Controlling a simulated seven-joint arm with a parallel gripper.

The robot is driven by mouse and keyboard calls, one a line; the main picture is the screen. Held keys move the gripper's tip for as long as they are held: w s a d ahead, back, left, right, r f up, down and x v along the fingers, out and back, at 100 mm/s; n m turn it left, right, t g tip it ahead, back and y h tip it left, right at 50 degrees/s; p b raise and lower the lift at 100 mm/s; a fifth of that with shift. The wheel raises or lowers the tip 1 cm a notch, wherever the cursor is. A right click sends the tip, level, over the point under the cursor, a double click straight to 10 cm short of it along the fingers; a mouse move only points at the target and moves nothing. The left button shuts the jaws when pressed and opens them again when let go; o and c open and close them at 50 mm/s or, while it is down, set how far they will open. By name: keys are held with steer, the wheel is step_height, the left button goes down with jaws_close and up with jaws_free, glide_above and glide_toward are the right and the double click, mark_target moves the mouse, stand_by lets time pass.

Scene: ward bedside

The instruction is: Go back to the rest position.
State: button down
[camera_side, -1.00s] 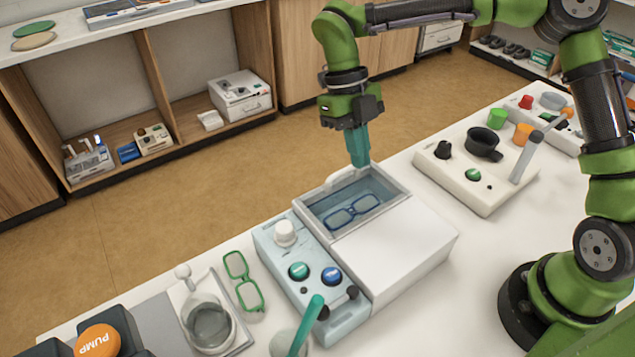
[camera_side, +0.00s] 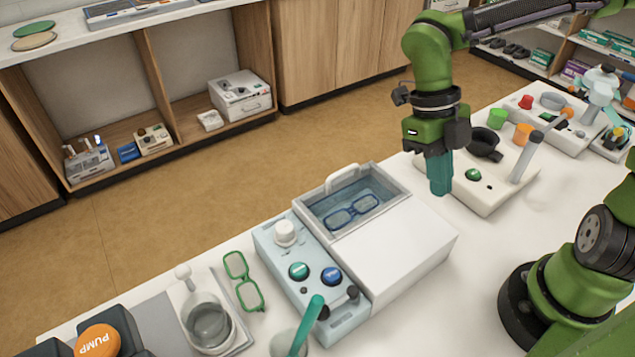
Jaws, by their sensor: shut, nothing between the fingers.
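My gripper (camera_side: 441,188) is shut and empty, its teal fingers pointing down. It hangs above the white table, to the right of the cleaning bath and in front of the left end of a cream panel unit. The bath (camera_side: 400,243) is a white and pale blue box with an open basin. Blue glasses (camera_side: 352,211) lie inside the basin. A pale handle (camera_side: 343,178) stands at the basin's back edge, clear of my gripper.
Green glasses (camera_side: 243,281) lie left of the bath, beside a glass vessel (camera_side: 208,322). The cream panel unit (camera_side: 490,203) carries a black cup (camera_side: 484,143) and a lever. An orange PUMP button (camera_side: 98,342) is at the front left. Bare table lies right of the bath.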

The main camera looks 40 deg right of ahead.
steer(key=f+m, duration=0.1)
steer(key=m, duration=0.4)
steer(key=d+f+m, duration=0.1)
steer(key=f+m, duration=0.1)
steer(key=m, duration=0.3)
steer(key=d+f+m, duration=0.1)
steer(key=m, duration=0.4)
steer(key=shift+w+f+m+t, duration=0.15)
steer(key=shift+w+m+t, duration=0.15)
steer(key=shift+t, duration=0.1)
steer(key=d+r+m+t+y, duration=0.2)
steer(key=r+m+t, duration=0.8)
steer(key=m, duration=1.4)
steer(key=shift+s+d+r+t, duration=0.3)
steer(key=shift+d+r, duration=0.5)
steer(key=shift+d, duration=0.2)
steer(key=c, duration=1.8)
jaws_free()
